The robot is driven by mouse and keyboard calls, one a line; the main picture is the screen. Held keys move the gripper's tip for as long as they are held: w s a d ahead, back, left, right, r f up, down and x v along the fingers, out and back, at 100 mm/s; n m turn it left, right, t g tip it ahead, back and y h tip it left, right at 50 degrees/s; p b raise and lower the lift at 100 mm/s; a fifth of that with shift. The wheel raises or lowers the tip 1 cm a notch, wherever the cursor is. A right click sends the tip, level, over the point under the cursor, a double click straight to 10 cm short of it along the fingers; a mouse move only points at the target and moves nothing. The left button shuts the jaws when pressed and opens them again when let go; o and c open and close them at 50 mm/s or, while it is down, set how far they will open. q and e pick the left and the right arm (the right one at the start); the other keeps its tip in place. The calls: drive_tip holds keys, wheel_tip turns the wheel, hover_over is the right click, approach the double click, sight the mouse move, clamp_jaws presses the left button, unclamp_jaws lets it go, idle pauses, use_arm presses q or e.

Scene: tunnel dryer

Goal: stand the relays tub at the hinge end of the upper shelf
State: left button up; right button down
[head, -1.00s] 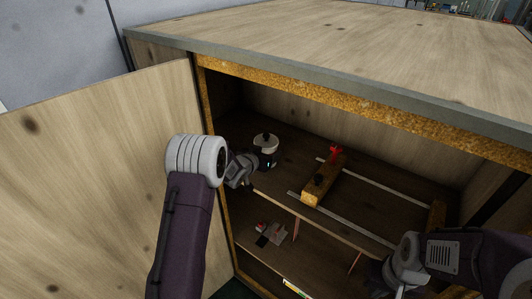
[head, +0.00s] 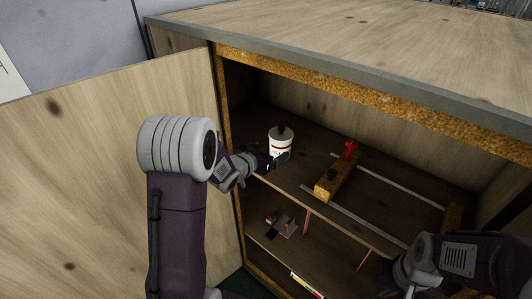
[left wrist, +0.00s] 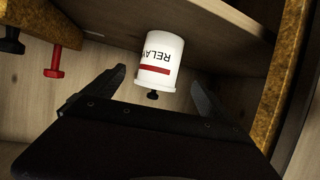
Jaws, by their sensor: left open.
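The relays tub (head: 280,145) is white with a red band and a dark knob on its lid. It stands upright on the upper shelf (head: 310,200), towards the left end by the open door's hinge side. The left wrist view shows the tub (left wrist: 160,60) upside down in the picture, its label partly readable. My left gripper (head: 279,164) is at the tub's front in the head view. In the left wrist view its open fingers (left wrist: 158,78) lie either side of the tub's knob end, with gaps visible on both sides. My right gripper (head: 380,272) is low right, its fingers unclear.
A wooden block (head: 336,183) and a red-handled item (head: 350,149) are on the upper shelf, right of the tub. Pale strips cross the shelf. The lower compartment holds small items (head: 282,226). The open door (head: 100,180) stands left of my left arm.

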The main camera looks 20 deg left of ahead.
use_arm(q)
drive_tip(key=shift+v, duration=0.85)
drive_tip(key=s+d+f+g, duration=0.1)
drive_tip(key=s+f+g, duration=0.2)
drive_tip(key=s, duration=0.5)
drive_tip(key=s+d+f+n+g+y, duration=0.1)
drive_tip(key=s+d+f+g, duration=0.1)
drive_tip(key=s+g, duration=0.3)
drive_tip(key=s+d+f+g+y, duration=0.1)
drive_tip(key=s+f+g, duration=0.3)
drive_tip(key=s, duration=0.9)
drive_tip(key=shift+s+d+f+n, duration=0.2)
drive_tip(key=shift+d+f+n, duration=0.2)
drive_tip(key=shift+d, duration=0.05)
drive_tip(key=shift+r+p, duration=0.8)
